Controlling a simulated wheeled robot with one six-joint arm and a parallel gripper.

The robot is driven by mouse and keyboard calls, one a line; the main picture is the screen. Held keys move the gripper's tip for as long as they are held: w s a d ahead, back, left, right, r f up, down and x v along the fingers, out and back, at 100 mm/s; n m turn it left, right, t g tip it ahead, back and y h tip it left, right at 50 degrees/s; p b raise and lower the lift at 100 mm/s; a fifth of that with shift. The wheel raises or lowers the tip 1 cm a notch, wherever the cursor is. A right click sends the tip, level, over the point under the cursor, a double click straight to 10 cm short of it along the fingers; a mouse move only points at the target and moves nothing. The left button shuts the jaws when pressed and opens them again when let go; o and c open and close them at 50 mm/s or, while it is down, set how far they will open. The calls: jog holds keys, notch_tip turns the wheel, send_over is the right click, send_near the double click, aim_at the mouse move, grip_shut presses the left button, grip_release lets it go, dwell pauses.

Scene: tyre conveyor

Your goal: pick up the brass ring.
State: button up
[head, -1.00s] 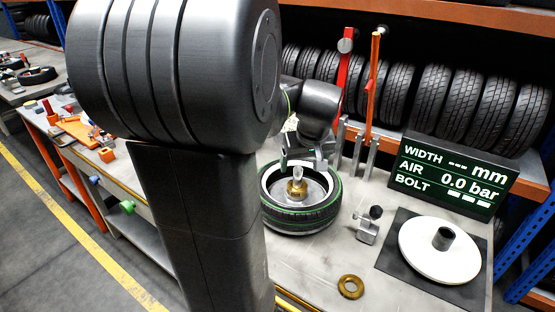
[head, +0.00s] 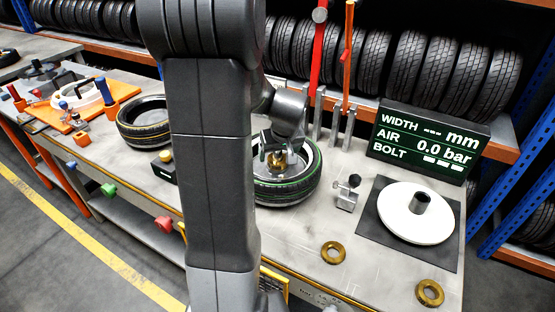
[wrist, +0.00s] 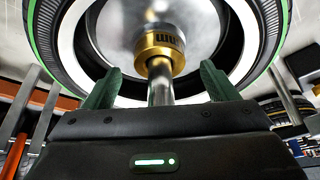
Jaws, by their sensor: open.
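One flat brass ring (head: 333,252) lies on the bench top near its front edge, right of the tyre. A second brass ring (head: 430,293) lies farther right, near the bench's front corner. My gripper (head: 272,152) is over the middle of the green-striped tyre (head: 290,191), well away from both rings. In the wrist view my gripper (wrist: 160,80) has its two green fingers apart. Between and beyond them is a brass collar (wrist: 160,50) on a metal rod. I cannot tell whether the fingers touch it. Neither flat ring can be made out in the wrist view.
A white disc (head: 402,226) with a dark hub sits on a black mat at the right. A small metal clamp block (head: 347,194) stands between it and the tyre. A lit display (head: 428,143) and upright posts stand behind. Bare bench surrounds the nearer ring.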

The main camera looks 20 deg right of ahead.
jog(key=shift+x, duration=1.45)
jog(key=shift+r, duration=0.1)
jog(key=c, duration=1.3)
jog(key=shift+d, duration=0.1)
jog(key=shift+r, duration=0.15)
